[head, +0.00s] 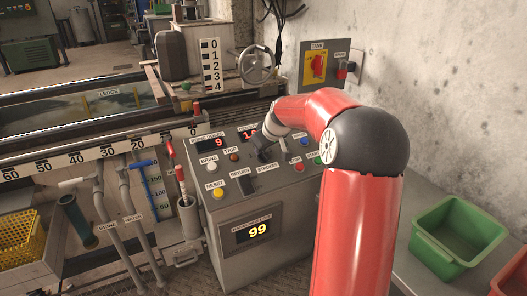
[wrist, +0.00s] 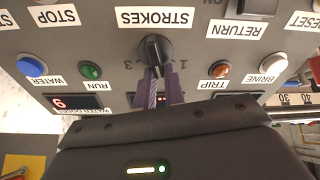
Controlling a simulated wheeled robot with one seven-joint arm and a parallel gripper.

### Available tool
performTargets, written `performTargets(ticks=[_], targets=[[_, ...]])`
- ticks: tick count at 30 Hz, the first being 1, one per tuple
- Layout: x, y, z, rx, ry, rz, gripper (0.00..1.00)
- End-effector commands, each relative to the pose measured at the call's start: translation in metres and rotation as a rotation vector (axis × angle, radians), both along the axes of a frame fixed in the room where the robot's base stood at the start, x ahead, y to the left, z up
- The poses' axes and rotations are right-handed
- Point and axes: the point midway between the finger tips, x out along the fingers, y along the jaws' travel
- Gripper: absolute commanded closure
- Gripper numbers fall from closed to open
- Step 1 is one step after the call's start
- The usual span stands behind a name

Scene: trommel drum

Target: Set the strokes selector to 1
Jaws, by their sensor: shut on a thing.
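The strokes selector is a black rotary knob (wrist: 155,52) on the grey control panel, next to the STROKES label, in the wrist view, which shows the panel upside down. A 3 and a 1 are printed on opposite sides of the knob; the mark between them is hidden by my fingers. My gripper (wrist: 158,76) has its purple fingers shut on the knob. I cannot tell which number the knob points to. In the head view my gripper (head: 263,150) is at the panel just above the STROKES label and covers the knob.
Close around the knob are a blue water button (wrist: 32,65), a green run button (wrist: 91,71), an orange trip button (wrist: 220,69) and a white brine button (wrist: 273,61). A lower display (head: 257,230) reads 99. A green bin (head: 455,228) stands at right.

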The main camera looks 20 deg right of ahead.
Motion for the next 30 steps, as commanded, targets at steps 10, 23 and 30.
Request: performTargets(ticks=[10, 23, 30], targets=[[-0.002, 0.005, -0.003, -0.153, -0.005, 0.290, 1.00], [-0.006, 0.009, -0.004, -0.315, -0.010, 0.594, 1.00], [-0.008, 0.011, -0.004, -0.363, -0.011, 0.686, 1.00]])
